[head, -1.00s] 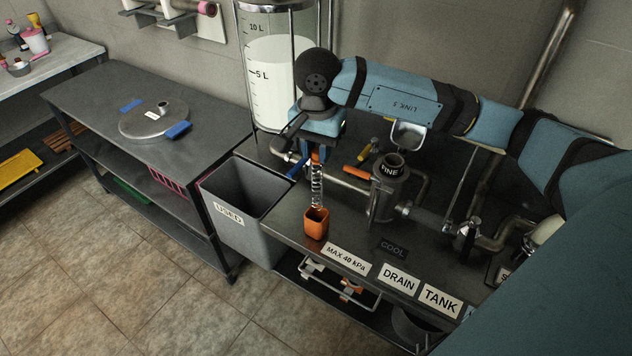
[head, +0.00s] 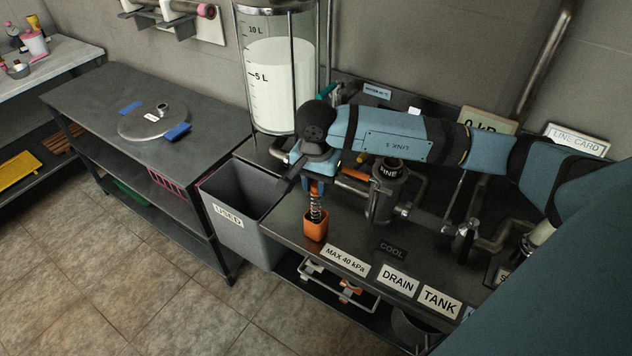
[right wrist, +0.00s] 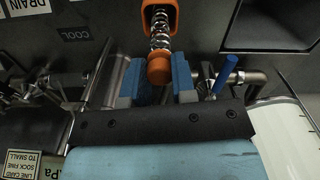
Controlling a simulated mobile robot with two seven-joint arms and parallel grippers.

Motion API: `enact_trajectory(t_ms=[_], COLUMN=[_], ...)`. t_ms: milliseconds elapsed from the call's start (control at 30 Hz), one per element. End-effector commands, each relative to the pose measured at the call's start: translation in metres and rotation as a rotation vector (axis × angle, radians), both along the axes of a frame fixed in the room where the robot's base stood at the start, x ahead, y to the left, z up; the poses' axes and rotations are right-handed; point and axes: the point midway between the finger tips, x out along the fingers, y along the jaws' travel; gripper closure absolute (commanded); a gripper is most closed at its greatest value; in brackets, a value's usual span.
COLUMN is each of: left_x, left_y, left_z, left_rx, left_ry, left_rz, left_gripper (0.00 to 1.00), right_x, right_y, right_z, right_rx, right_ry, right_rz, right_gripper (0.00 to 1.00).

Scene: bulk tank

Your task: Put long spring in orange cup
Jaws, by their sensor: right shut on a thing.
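The long spring (head: 316,207) is a silver coil with an orange end cap (right wrist: 159,70). It hangs upright from my right gripper (head: 315,184), which is shut on its capped top end. In the right wrist view the blue fingers of the right gripper (right wrist: 160,75) stand either side of the cap. The orange cup (head: 315,229) is a small square cup near the bench's front edge, directly below. The spring's lower end is within the cup's mouth (right wrist: 173,14); whether it touches the bottom is hidden. My left gripper is not in view.
A grey bin marked USED (head: 238,238) stands left of the cup. A grey filter housing (head: 383,195) with pipes stands to the right. A tall clear tank (head: 272,95) is behind. A MAX 40 kPa label (head: 346,261) lies at the bench edge.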

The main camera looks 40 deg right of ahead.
Motion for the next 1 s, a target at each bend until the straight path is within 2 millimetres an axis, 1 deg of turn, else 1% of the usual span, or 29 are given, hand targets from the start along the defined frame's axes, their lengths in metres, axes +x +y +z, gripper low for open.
enact_trajectory(t_ms=[33,67,100,133,167,433,533,567,667,900,1000], left_x=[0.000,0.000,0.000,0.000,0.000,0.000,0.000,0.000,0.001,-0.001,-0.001], left_y=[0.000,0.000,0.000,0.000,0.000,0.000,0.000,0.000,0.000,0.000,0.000], left_z=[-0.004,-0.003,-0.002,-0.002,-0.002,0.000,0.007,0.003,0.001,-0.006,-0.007], left_rx=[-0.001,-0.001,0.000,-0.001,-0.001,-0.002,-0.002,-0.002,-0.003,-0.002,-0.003], left_ry=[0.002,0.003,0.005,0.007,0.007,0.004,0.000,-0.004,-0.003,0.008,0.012], left_rz=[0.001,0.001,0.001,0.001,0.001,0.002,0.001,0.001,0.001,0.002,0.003], left_gripper=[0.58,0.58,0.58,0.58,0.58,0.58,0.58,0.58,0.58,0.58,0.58], right_x=[0.000,0.000,0.000,0.000,0.000,0.000,0.000,0.001,0.001,0.001,0.001], right_y=[0.000,0.000,0.000,0.000,0.000,0.000,0.000,0.000,0.000,0.000,0.000], right_z=[-0.004,-0.003,-0.002,-0.002,-0.002,-0.001,0.005,0.007,0.023,0.076,0.095], right_rx=[0.000,0.000,0.000,0.000,0.000,0.000,0.000,0.000,0.000,0.000,0.000], right_ry=[0.000,0.000,0.000,0.000,0.000,0.000,0.000,-0.002,-0.004,-0.005,-0.004], right_rz=[0.000,0.000,0.000,0.000,0.000,0.000,0.000,0.000,0.001,0.000,0.000], right_gripper=[1.00,0.71,0.62,0.55,0.50,0.50,0.50,0.50,0.50,0.50,0.50])
